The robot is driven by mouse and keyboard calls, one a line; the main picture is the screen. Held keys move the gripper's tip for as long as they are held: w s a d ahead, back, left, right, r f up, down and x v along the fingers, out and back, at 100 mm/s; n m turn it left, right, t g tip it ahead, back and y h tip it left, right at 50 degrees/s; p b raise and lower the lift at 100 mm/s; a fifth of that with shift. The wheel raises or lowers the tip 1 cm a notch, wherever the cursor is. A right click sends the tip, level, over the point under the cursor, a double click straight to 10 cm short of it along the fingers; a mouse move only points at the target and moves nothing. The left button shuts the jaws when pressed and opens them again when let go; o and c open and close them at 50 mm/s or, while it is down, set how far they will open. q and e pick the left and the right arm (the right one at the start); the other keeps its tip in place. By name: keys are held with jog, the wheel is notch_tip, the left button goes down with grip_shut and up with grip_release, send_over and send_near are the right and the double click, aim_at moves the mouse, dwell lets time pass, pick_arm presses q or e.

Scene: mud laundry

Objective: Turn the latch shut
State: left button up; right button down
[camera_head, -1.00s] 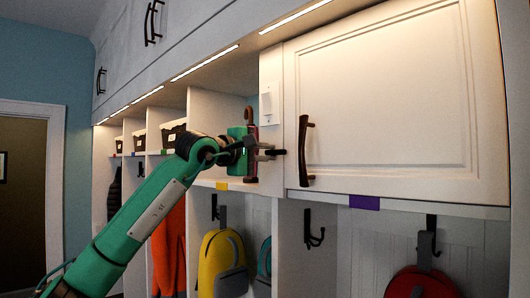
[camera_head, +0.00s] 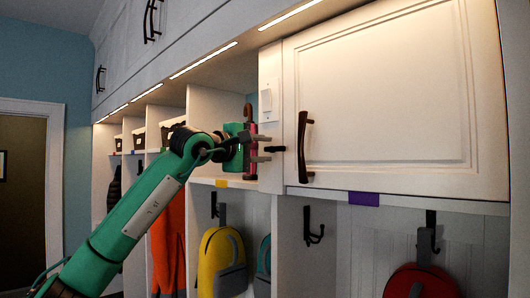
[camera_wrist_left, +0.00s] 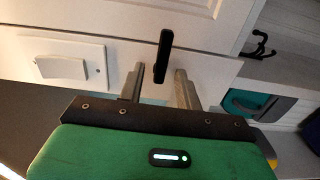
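The latch (camera_head: 277,149) is a short black bar on the white post beside the cabinet door (camera_head: 390,100). In the head view it lies horizontal, its tip at the door's left edge. In the left wrist view the latch (camera_wrist_left: 162,56) appears to cross the seam between post and door. My left gripper (camera_head: 265,148) is open in front of the post, one finger above and one below the latch's level. In the left wrist view its fingertips (camera_wrist_left: 160,72) stand either side of the bar's near end, with gaps visible. The door looks closed. My right gripper is not in view.
A dark door handle (camera_head: 304,147) is right of the latch. A white switch plate (camera_head: 266,101) sits above it. An umbrella (camera_head: 249,140) stands in the cubby behind my gripper. Hooks and a yellow backpack (camera_head: 221,262) hang below.

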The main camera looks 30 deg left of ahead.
pick_arm(q)
jog(key=b+v, duration=0.4)
jog(key=v, duration=0.8)
jog(key=shift+s+a+b, duration=0.2)
jog(key=shift+s+b, duration=0.1)
